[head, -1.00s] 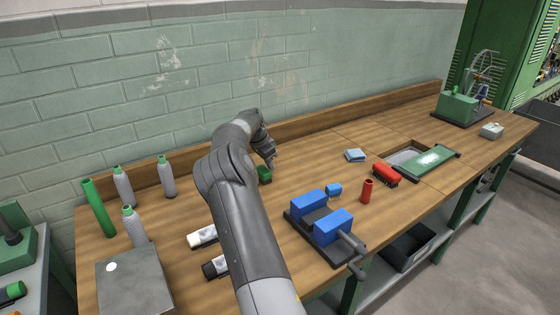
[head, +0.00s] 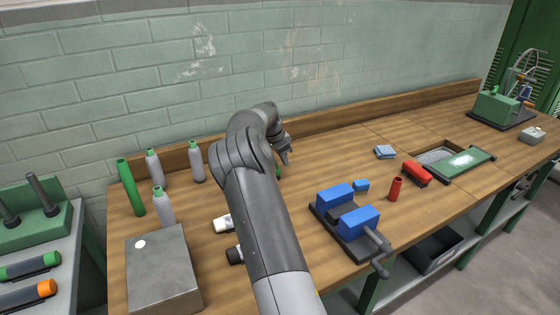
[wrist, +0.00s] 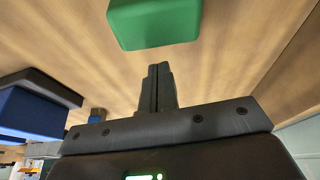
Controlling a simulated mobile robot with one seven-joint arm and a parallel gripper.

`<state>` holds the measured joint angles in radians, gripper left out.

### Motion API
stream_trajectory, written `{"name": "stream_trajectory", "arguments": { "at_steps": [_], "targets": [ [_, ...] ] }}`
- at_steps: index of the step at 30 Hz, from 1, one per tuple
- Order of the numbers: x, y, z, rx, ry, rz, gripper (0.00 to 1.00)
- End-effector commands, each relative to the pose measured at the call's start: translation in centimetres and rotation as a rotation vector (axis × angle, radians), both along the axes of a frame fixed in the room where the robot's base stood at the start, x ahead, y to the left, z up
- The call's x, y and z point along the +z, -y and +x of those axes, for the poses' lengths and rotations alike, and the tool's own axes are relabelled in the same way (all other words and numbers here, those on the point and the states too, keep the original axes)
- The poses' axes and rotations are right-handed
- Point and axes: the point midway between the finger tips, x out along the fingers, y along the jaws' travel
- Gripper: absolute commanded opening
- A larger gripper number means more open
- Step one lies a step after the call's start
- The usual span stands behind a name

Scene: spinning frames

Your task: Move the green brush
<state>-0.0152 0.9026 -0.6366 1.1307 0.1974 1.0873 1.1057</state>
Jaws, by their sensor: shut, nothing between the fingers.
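The green brush (head: 279,172) is mostly hidden behind my arm in the head view; only a sliver shows on the wooden bench. In the wrist view a smooth green block (wrist: 155,22), which looks like the brush, is at the top, cut off by the frame edge. Its bristles are not visible. My gripper (head: 286,160) is low over the bench beside the sliver of green. In the wrist view my gripper (wrist: 158,67) has its two fingers pressed together with nothing between them. The fingertips are close to the green block, with a small gap in the picture.
A blue vise (head: 345,215) stands right of my arm, with a red cylinder (head: 395,188) and red brush (head: 417,172) beyond. Green-capped bottles (head: 196,162) and a metal box (head: 160,270) stand left. A low wooden ledge (head: 350,115) runs along the wall.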

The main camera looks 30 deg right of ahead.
Motion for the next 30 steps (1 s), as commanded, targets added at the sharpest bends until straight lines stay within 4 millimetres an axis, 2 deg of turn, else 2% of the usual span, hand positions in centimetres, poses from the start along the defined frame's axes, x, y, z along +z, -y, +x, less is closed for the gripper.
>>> {"name": "stream_trajectory", "arguments": {
  "at_steps": [1,3,9,15,19,26,30],
  "targets": [
    [-0.1,1.2,-0.1,-0.003,-0.001,-0.001,0.0],
    [0.3,2.3,0.0,-0.001,0.003,-0.001,0.0],
    [5.2,0.2,0.0,0.001,0.003,0.0,0.0],
    [8.2,-0.9,0.0,0.0,0.001,0.0,0.0],
    [9.2,-1.3,0.0,0.001,0.0,0.0,0.0],
    [9.6,-1.4,-0.1,0.002,0.0,0.002,0.0],
    [11.0,-1.8,-1.2,0.031,0.011,0.026,0.0]
  ]
}}
